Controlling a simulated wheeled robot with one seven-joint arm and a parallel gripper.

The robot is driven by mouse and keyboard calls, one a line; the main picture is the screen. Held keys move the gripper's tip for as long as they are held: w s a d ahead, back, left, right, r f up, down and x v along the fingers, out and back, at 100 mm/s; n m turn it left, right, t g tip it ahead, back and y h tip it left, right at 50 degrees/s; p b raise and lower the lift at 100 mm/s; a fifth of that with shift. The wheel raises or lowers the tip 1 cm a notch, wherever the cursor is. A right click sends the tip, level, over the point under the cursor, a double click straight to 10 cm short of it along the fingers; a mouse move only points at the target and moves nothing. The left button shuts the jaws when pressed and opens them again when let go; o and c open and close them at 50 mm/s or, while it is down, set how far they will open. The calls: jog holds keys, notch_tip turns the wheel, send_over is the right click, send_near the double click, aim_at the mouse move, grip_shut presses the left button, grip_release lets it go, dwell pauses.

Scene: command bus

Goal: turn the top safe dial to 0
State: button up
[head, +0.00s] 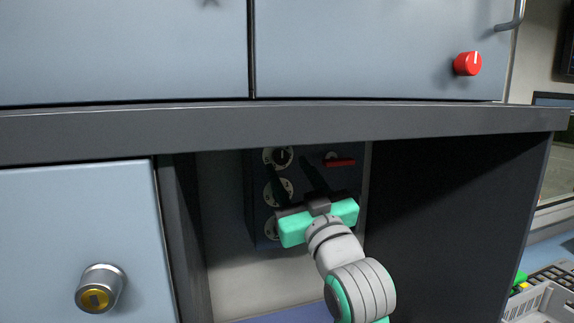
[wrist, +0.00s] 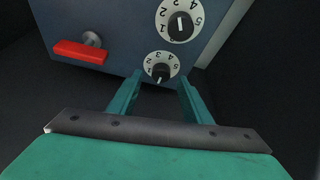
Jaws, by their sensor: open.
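The safe (head: 333,183) has a dark face with several white-ringed dials stacked at its left in the head view. The top dial (head: 278,157) has a black knob with a light mark; I cannot read its setting surely. The wrist view shows the safe face upside down, so the top dial (wrist: 161,68) is the lower one there and the middle dial (wrist: 180,22) is above it. My gripper (wrist: 158,82) is open and empty, its teal fingers spread to either side just below the top dial in that picture. Contact is not clear. In the head view my gripper (head: 318,207) partly covers the lower dials.
A red handle (head: 339,162) sits right of the top dial, and it shows left in the wrist view (wrist: 80,52). The safe stands in a recess under a grey ledge (head: 200,130). A cabinet door (head: 60,230) with a lock is at left. A grey crate (head: 545,303) is at lower right.

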jog(key=v, duration=0.7)
jog(key=shift+s+f, duration=0.2)
